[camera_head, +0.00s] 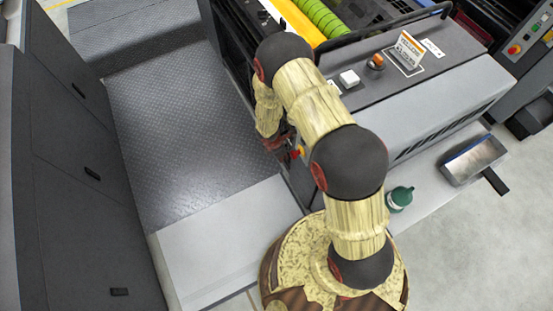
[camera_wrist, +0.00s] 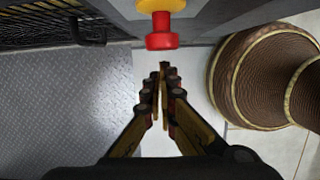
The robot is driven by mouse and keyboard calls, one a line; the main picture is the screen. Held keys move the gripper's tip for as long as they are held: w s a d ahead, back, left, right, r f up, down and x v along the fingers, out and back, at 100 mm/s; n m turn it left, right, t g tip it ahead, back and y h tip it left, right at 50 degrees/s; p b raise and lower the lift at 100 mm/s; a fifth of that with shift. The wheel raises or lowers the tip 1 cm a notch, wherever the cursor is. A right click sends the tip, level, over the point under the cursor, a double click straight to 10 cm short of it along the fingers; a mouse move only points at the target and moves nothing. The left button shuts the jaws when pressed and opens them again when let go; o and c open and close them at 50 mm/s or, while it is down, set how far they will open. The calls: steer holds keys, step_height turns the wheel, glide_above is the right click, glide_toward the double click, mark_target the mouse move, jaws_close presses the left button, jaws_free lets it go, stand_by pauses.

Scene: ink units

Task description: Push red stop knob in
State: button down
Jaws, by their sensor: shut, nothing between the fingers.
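The red stop knob (camera_wrist: 161,34) shows in the wrist view at the top centre, on a yellow collar (camera_wrist: 160,5) fixed to a grey machine face. My gripper (camera_wrist: 163,68) is shut and empty, its fingertips together just below the knob in the picture. A gap shows between the fingertips and the knob in this view. In the head view my arm reaches down along the machine's left end, and my gripper (camera_head: 290,147) is partly hidden by the arm. A small patch of the red knob and yellow collar (camera_head: 300,153) shows beside it.
The grey machine (camera_head: 430,100) has an orange knob (camera_head: 376,62), a white button (camera_head: 349,78) and a sign (camera_head: 407,50) on top. A green bottle (camera_head: 400,197) and a metal tray (camera_head: 474,160) are at right. Dark cabinets (camera_head: 80,150) stand left; the tread plate floor (camera_head: 180,130) is clear.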

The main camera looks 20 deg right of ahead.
steer(key=shift+w+d, duration=0.15)
steer(key=shift+d, duration=0.25)
steer(key=shift+w+d, duration=0.15)
steer(key=shift+d, duration=0.8)
steer(key=s+a+r+p, duration=0.1)
steer(key=a+r+p, duration=0.2)
steer(key=a+r, duration=0.3)
steer(key=v, duration=0.3)
steer(key=shift+d+r+p, duration=0.2)
steer(key=shift+r+p, duration=0.2)
